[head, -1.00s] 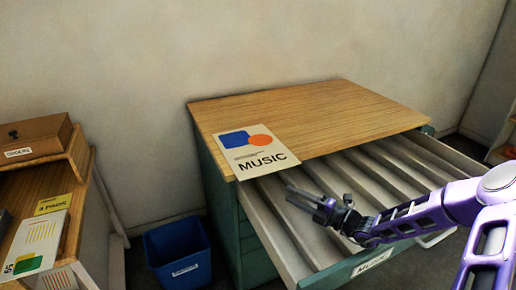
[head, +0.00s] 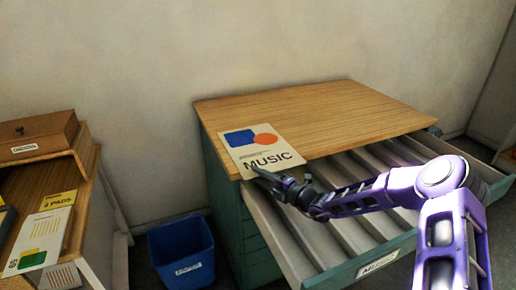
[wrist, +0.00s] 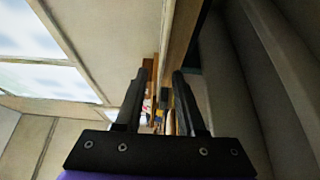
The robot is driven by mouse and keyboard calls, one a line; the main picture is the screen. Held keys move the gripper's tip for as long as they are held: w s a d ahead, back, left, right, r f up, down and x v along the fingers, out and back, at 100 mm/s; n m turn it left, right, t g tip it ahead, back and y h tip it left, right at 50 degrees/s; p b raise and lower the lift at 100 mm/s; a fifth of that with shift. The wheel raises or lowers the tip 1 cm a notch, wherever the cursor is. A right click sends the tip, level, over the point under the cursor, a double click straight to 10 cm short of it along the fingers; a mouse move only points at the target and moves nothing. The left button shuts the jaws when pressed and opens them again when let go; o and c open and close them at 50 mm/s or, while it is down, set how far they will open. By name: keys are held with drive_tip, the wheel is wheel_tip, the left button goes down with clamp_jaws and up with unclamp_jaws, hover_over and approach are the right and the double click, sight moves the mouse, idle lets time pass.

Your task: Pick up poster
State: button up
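The poster (head: 258,148) is a cream sheet with a blue shape, an orange circle and the word MUSIC. It lies flat on the front left part of the wooden cabinet top (head: 330,115), at its front edge. My gripper (head: 262,177) is at the front edge of the poster, over the left end of the open drawer. In the wrist view my gripper's two dark fingers (wrist: 163,85) stand apart with a gap between them. The cabinet top's edge shows edge-on ahead of them. I cannot tell whether the poster is between the fingertips.
The open drawer (head: 300,240) with several slanted dividers juts out below the top. A blue bin (head: 180,254) stands on the floor to its left. A side table at the left holds a wooden box (head: 42,135), yellow pads (head: 58,199) and a printed sheet (head: 40,240).

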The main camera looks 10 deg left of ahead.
drive_tip(key=shift+w+a, duration=0.1)
drive_tip(key=shift+a, duration=0.1)
clamp_jaws()
idle(1.3)
